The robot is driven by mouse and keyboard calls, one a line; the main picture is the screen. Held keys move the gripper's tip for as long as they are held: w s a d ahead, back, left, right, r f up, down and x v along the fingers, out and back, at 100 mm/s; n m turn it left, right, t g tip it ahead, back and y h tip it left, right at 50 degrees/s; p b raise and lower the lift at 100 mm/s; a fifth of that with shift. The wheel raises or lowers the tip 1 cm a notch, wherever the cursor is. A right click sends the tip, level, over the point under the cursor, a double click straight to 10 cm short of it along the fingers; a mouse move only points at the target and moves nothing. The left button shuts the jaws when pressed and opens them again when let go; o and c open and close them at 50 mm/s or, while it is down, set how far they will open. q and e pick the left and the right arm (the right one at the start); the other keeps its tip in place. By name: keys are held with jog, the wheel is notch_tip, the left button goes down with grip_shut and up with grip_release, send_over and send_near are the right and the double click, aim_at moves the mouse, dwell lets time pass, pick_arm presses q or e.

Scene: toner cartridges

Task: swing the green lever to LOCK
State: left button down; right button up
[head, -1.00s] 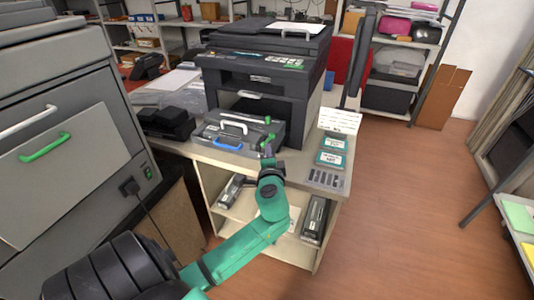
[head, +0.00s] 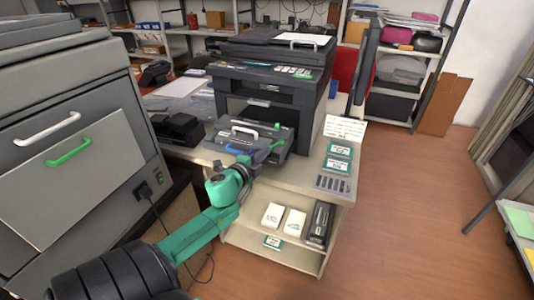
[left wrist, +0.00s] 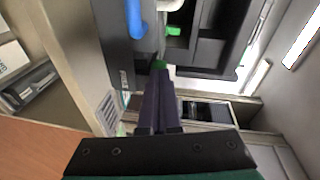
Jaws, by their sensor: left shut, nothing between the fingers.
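The green lever (head: 278,143) shows as a small green piece at the right front of the printer's pulled-out grey tray (head: 222,137). In the left wrist view the green lever (left wrist: 159,65) shows just beyond my fingertips, mostly hidden by them. My left gripper (head: 263,154) is shut and empty, its dark fingers pointing at the tray's right front corner beside the lever. It also shows in the left wrist view (left wrist: 158,78). I cannot tell whether the fingers touch the lever. No LOCK mark is legible. My right gripper is not in view.
The tray has a blue handle (head: 240,151) and a white handle (head: 245,131) close to my left gripper. The black printer (head: 290,88) stands behind. Teal-edged boxes (head: 338,158) lie on the counter at right. White boxes (head: 295,222) stand on the shelf below.

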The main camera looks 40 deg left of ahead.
pick_arm(q)
jog(key=shift+a+m+h, duration=0.25)
jog(key=shift+m+h, duration=0.15)
jog(key=shift+h, duration=0.2)
dwell(1.1)
